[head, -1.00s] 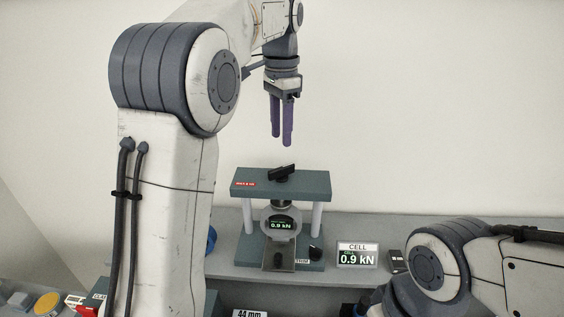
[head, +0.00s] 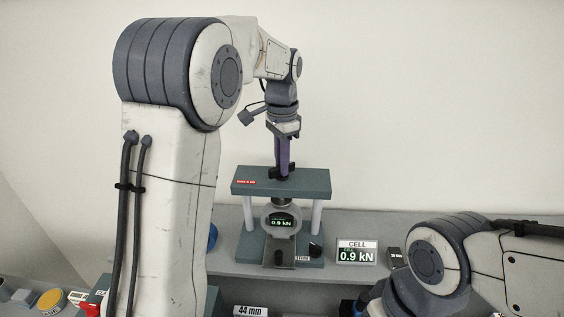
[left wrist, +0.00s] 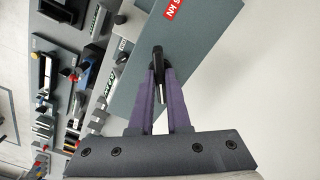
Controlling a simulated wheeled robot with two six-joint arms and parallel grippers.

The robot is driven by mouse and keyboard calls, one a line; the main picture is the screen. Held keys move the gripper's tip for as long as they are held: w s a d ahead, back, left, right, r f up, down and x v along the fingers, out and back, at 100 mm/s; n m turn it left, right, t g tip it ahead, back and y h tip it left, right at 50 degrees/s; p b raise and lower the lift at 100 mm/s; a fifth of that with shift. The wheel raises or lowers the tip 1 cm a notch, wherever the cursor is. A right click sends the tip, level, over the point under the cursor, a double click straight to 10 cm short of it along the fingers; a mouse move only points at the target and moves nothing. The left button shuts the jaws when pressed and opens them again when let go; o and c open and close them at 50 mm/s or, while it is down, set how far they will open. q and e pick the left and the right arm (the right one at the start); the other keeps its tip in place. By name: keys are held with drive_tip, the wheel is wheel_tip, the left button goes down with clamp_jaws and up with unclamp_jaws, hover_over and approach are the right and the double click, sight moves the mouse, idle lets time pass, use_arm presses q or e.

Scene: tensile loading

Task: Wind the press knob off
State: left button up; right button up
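The press (head: 250,185) stands on the grey shelf, with a grey-green top plate on two light posts. Its black knob (head: 274,174) sits on top of the plate and shows in the left wrist view as a narrow black bar (left wrist: 158,62). My left gripper (head: 283,172) points straight down over the knob, its purple fingers at knob height. In the left wrist view the fingers (left wrist: 160,75) stand one on each side of the bar, with a gap between them; I cannot tell whether they touch it. The press display (head: 281,222) reads 0.9 kN. My right gripper is out of view.
A CELL readout (head: 357,252) showing 0.9 kN stands right of the press, with a dark box (head: 396,257) beside it. A 44 mm label (head: 251,311) and a yellow round thing (head: 50,299) are lower down. The wall behind is bare.

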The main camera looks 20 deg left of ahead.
use_arm(q)
clamp_jaws()
drive_tip(key=n+p, duration=0.1)
drive_tip(key=n, duration=0.3)
drive_tip(key=shift+r+p, duration=0.1)
drive_tip(key=shift+p, duration=0.2)
drive_tip(key=n+p, duration=0.1)
drive_tip(key=n, duration=0.5)
drive_tip(key=shift+n, duration=0.5)
drive_tip(key=o, duration=0.7)
unclamp_jaws()
